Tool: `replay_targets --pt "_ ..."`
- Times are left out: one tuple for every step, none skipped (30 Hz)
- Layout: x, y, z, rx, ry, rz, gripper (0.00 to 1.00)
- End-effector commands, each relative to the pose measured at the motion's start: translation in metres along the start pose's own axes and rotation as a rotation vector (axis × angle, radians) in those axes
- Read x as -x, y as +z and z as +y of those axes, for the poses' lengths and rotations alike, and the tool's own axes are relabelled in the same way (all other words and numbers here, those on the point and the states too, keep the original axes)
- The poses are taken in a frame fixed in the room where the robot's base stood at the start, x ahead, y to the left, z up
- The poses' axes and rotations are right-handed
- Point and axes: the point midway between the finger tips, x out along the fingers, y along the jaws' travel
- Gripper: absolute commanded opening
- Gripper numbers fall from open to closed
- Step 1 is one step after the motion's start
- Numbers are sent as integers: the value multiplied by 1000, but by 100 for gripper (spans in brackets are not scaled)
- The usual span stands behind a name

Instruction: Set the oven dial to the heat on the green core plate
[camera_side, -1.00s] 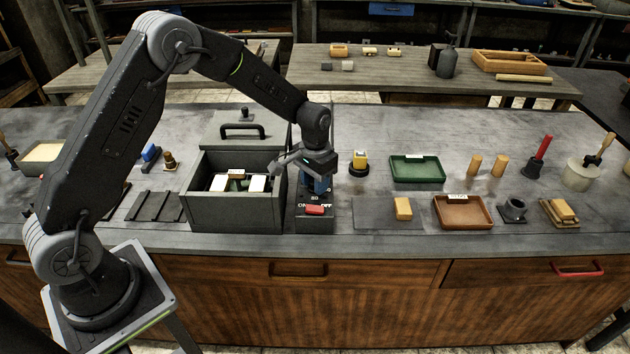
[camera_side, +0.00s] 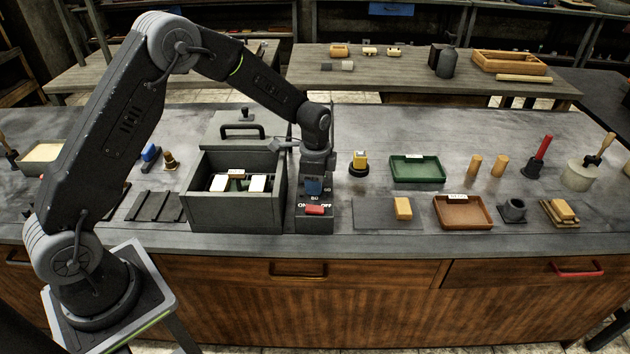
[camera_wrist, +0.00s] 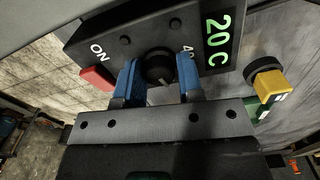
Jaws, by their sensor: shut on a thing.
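The oven's black dial (camera_wrist: 160,66) is in the middle of the wrist view, on a dark control panel (camera_wrist: 110,48). My gripper (camera_wrist: 160,82) has its two blue fingers on either side of the dial, shut on it. In the side view my gripper (camera_side: 314,186) points down at the panel and hides the dial. The green display (camera_wrist: 217,40) reads 20 C. The green core plate (camera_side: 417,179) looks like a shallow green tray with a white label (camera_side: 414,157), its writing too small to read.
A red switch (camera_side: 315,210) marked ON and OFF sits at the panel's front. The open grey oven box (camera_side: 236,211) with white blocks stands left of the panel. A yellow-topped piece (camera_side: 360,160) stands close on the right. A brown tray (camera_side: 462,213) is farther right.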

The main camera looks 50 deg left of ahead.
Motion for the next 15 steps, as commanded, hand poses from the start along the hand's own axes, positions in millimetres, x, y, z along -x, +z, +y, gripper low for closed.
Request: replay_targets --pt "0 0 0 -35 0 0 11" --pt "0 0 0 -55 0 0 11" --pt "0 0 0 -81 0 0 11" --pt "0 0 0 -99 0 0 11" --pt "0 0 0 -117 0 0 11" --pt "0 0 0 -137 0 0 11" --pt "0 0 0 -153 0 0 11" --pt "0 0 0 -165 0 0 11" --pt "0 0 0 -182 0 0 11" --pt "0 0 0 -192 0 0 11" --pt "0 0 0 -202 0 0 11" --pt "0 0 0 -214 0 0 11" --pt "0 0 0 -221 0 0 11" --pt "0 0 0 -227 0 0 11" --pt "0 0 0 -235 0 0 11"
